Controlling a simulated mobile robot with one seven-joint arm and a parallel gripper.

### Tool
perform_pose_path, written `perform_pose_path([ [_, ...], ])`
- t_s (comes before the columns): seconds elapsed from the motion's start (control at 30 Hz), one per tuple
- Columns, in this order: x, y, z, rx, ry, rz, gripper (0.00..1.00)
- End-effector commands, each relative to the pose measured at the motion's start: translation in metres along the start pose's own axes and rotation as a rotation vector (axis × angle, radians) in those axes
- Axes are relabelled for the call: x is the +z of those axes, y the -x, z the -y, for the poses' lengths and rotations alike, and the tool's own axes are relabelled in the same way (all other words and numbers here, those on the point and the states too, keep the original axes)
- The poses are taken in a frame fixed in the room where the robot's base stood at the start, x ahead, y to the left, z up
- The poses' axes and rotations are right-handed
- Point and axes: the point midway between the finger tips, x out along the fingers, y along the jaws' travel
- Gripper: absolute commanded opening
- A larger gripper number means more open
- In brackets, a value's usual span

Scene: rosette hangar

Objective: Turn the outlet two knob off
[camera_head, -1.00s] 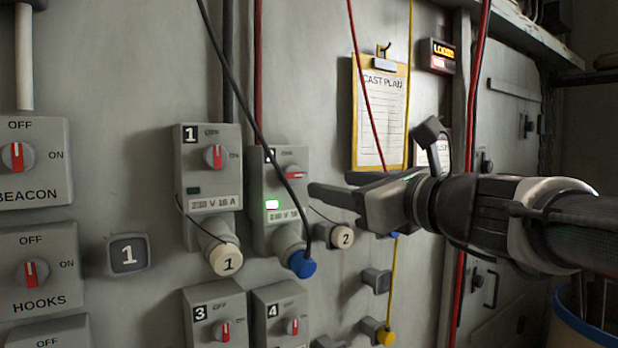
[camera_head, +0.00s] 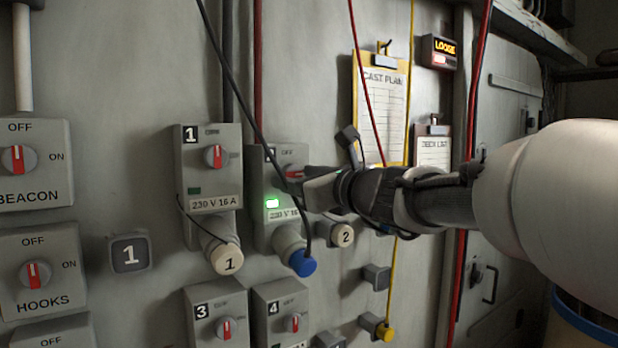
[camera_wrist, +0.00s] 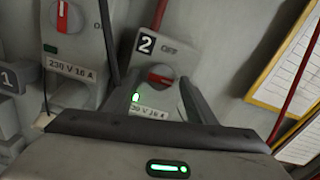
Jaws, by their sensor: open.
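Outlet two is a grey box (camera_head: 262,232) on the wall, marked 2 in the wrist view (camera_wrist: 146,44). Its round grey knob with a red bar (camera_wrist: 161,77) has the bar lying crosswise, away from OFF. Its green lamp (camera_head: 272,204) is lit. A blue plug (camera_head: 302,264) sits in its socket. My gripper (camera_head: 302,182) is open and close in front of the knob. In the wrist view its fingers reach to either side of the knob; whether they touch it I cannot tell. In the head view my gripper hides part of the knob.
Outlet one (camera_head: 208,172) stands just left, its red bar upright and its lamp dark. A black cable (camera_head: 246,110) slants down across outlet two's front. Outlets three (camera_head: 216,312) and four (camera_head: 281,310) are below. A red cable (camera_head: 367,80) and clipboard (camera_head: 381,110) are right.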

Motion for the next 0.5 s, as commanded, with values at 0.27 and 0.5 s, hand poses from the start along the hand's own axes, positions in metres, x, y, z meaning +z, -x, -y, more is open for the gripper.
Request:
perform_pose_path([
  [0.27,0.0,0.0004,0.0001,0.0,0.0,0.0,0.12],
  [0.5,-0.001,0.0005,0.0001,0.0,0.015,0.001,0.1],
])
